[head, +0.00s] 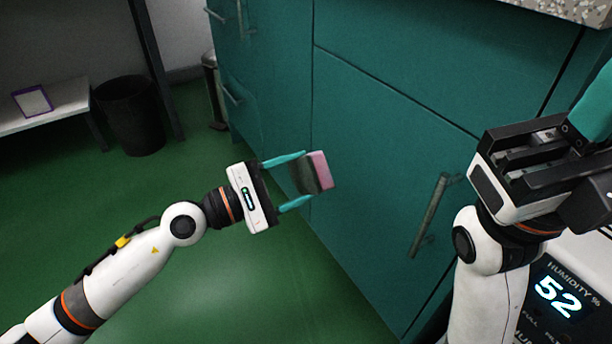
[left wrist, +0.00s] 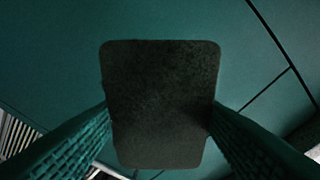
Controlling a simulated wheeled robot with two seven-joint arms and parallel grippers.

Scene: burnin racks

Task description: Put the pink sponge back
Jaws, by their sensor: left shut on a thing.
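The pink sponge (head: 320,170) has a pink layer and a dark grey-green layer. My left gripper (head: 292,180) is shut on it and holds it in the air in front of the teal cabinet. In the left wrist view the sponge's dark face (left wrist: 160,100) fills the middle between the two teal fingers. Its pink side is hidden there. My right gripper (head: 545,150) is at the right edge of the head view, near the cabinet. Only part of it shows, and I cannot tell its opening.
Teal cabinets (head: 385,150) with bar handles (head: 433,215) stand close behind the sponge. A speckled countertop (head: 570,8) is at top right. A humidity display (head: 558,297) reads 52 at lower right. A black bin (head: 130,115) and a low bench (head: 65,105) are at left. The green floor (head: 200,290) is clear.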

